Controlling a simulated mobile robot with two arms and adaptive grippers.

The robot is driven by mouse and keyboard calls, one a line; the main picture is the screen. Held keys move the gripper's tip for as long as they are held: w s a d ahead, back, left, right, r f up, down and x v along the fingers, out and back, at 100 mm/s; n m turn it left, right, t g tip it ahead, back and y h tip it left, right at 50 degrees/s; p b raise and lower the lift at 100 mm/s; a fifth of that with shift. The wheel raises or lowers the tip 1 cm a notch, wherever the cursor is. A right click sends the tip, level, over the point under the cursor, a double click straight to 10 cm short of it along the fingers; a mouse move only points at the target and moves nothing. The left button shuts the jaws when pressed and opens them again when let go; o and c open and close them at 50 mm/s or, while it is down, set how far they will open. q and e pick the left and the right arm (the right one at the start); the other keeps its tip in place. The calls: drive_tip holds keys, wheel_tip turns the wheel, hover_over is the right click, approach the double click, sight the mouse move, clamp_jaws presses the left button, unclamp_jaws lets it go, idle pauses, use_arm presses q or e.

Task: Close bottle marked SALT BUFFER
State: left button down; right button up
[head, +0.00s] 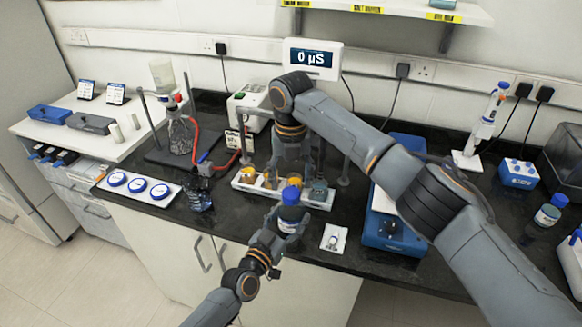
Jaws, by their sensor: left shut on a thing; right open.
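A bottle with a blue top (290,196) and a white label (288,226) stands at the front edge of the dark bench. The label is too small to read, so I cannot tell if it says SALT BUFFER. My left gripper (284,217) comes from below and is shut around this bottle's body. My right gripper (292,160) points down over the white rack, behind the bottle, and is open; its fingertips are hard to make out.
The white rack (318,203) holds small orange-topped columns. A flask on a stand (180,135) with red tubing is behind left. A blue device (392,233) stands right, with a small white sheet (334,238) beside it. Another blue-capped bottle (547,213) is far right.

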sight(291, 193)
drive_tip(key=shift+f, duration=2.05)
drive_tip(key=shift+c, duration=0.2)
